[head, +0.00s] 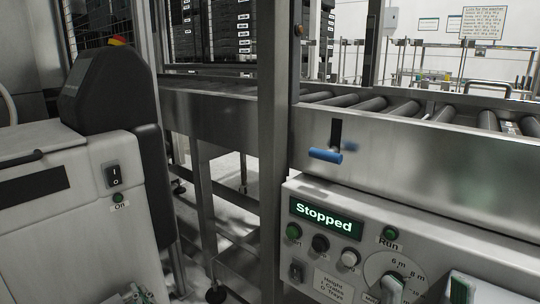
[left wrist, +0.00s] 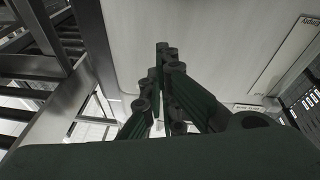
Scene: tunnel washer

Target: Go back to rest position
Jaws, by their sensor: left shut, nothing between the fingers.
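My left gripper (head: 135,294) shows only in part at the bottom left edge of the head view, in front of the grey machine housing. In the left wrist view its dark green fingers (left wrist: 161,70) are closed together and empty, pointing at a pale panel (left wrist: 190,30). I cannot tell if they touch that panel.
A control panel (head: 345,262) with a lit "Stopped" display (head: 326,217), buttons and a dial stands at the lower right. Above it runs a roller conveyor (head: 400,150) with a blue handle (head: 325,156). A grey machine (head: 75,215) with a switch stands left. A metal post (head: 273,120) rises between them.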

